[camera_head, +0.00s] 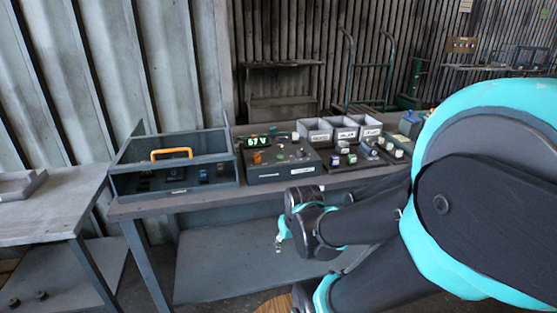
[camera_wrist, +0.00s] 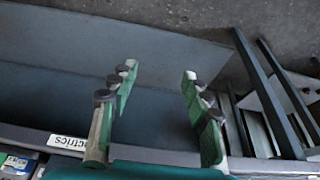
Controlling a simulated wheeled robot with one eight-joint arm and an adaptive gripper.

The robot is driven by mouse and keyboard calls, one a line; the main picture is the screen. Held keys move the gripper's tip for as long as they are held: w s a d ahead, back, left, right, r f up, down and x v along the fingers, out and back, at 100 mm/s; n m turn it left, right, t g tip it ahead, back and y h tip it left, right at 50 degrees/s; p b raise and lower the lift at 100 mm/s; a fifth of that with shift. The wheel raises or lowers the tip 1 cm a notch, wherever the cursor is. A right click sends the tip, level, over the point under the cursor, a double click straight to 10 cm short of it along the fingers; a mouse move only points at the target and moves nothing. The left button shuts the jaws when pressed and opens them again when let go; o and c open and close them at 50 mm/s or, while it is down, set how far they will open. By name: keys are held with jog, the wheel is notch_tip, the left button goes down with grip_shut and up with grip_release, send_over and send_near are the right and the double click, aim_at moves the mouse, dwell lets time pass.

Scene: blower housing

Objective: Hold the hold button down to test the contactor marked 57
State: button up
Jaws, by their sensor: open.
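A dark test box (camera_head: 283,172) stands on the workbench in the head view. Its green display (camera_head: 257,142) reads "67 V", and small knobs and buttons sit on its top. Which one is the hold button I cannot tell. Several small contactor-like parts (camera_head: 368,152) stand to the right of the box; their markings are too small to read. My gripper (camera_head: 281,238) is in front of the bench, below the box, apart from it. In the wrist view my gripper (camera_wrist: 158,74) has its two green fingers spread with nothing between them.
A case with an orange handle (camera_head: 171,153) stands left of the box, with dark parts inside. Three grey bins (camera_head: 343,131) stand behind the small parts. A side table (camera_head: 45,200) is at the left. The wrist view shows a partly hidden label (camera_wrist: 68,142) on the bench edge.

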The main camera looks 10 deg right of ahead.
jog(key=shift+c, duration=0.3)
grip_shut()
dwell(0.3)
dwell(1.2)
